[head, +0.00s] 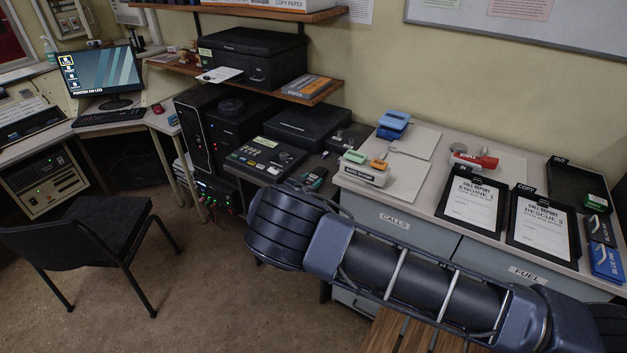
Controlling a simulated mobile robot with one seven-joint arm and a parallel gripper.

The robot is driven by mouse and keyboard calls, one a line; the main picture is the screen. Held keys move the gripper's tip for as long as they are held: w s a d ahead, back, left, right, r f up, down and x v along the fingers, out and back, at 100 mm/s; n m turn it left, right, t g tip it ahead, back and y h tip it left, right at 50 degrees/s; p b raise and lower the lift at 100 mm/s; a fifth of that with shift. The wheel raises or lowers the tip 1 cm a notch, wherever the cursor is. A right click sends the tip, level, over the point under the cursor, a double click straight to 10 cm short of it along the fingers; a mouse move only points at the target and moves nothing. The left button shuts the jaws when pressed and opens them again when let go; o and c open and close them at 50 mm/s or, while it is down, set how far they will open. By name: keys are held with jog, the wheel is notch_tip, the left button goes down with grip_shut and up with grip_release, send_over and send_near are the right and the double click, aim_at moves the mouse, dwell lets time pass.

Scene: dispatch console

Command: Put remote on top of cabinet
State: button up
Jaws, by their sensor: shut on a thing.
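My arm crosses the lower right of the head view, with a large dark joint in front of the desk. My gripper is not in view, and what it holds cannot be seen. A small dark handheld device (315,178) with a greenish face shows just above my arm's joint; I cannot tell whether it is the remote. A grey cabinet (420,234) with drawers labelled CALLS and FUEL stands on the right, partly hidden behind my arm. Its pale top (432,200) carries papers, clipboards and stationery.
A printer (252,58) sits on a wall shelf, above a black computer tower (197,130) and a keypad console (265,158). A black chair (95,240) stands at left on open floor. Two clipboards (470,203) and a black tray (577,178) crowd the cabinet's right side.

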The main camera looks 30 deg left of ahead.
notch_tip(320, 180, up, 20)
dwell(0.6)
notch_tip(320, 180, up, 12)
send_over(311, 178)
jog(key=w+d, duration=0.4)
jog(key=w, duration=0.2)
jog(key=w+d+r, duration=0.8)
jog(key=d+r, duration=0.4)
jog(key=w+d+r, duration=0.9)
jog(key=d+r, duration=0.3)
jog(key=w+d+r, duration=0.2)
jog(key=w+d, duration=0.1)
jog(key=d, duration=0.9)
jog(key=w+d+r, duration=0.3)
jog(key=d, duration=0.9)
jog(key=w+d+r, duration=0.2)
jog(key=w+d, duration=0.1)
jog(key=d, duration=1)
jog(key=d+f, duration=0.2)
jog(key=d, duration=1)
jog(key=shift+w+d+f, duration=0.35)
jog(key=shift+w+d, duration=0.05)
jog(key=shift+a, duration=0.1)
